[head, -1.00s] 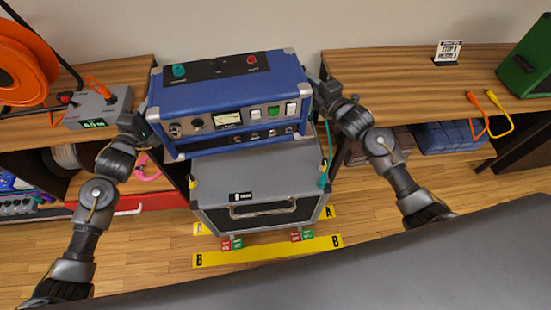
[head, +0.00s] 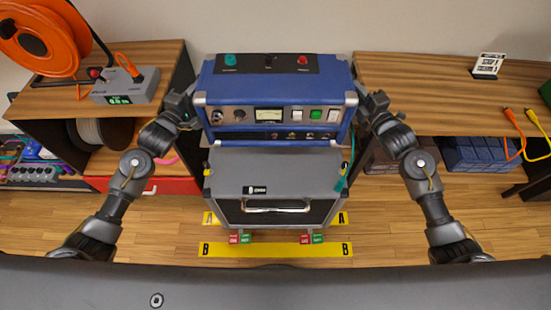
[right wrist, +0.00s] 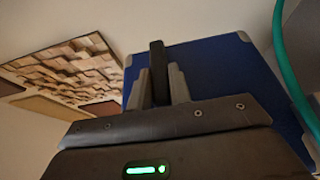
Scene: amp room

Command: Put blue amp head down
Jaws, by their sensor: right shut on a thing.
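The blue amp head (head: 277,88) is level between my two arms, with its meter and switches facing me. It is above and behind the top of the grey speaker cabinet (head: 272,172); I cannot tell whether they touch. My right gripper (head: 364,104) is at its right side. In the right wrist view the blue side panel (right wrist: 215,65) fills the middle, and the right gripper's fingers (right wrist: 160,85) are shut on the amp head there. My left gripper (head: 192,106) is at its left side, its fingers too small to read.
Wooden shelves stand on both sides, the left with a grey meter box (head: 125,85) and orange cable reel (head: 40,35), the right with a small sign (head: 488,66). Yellow floor strips A and B (head: 275,249) lie at the cabinet's front. A green cable (right wrist: 290,60) hangs beside the amp head.

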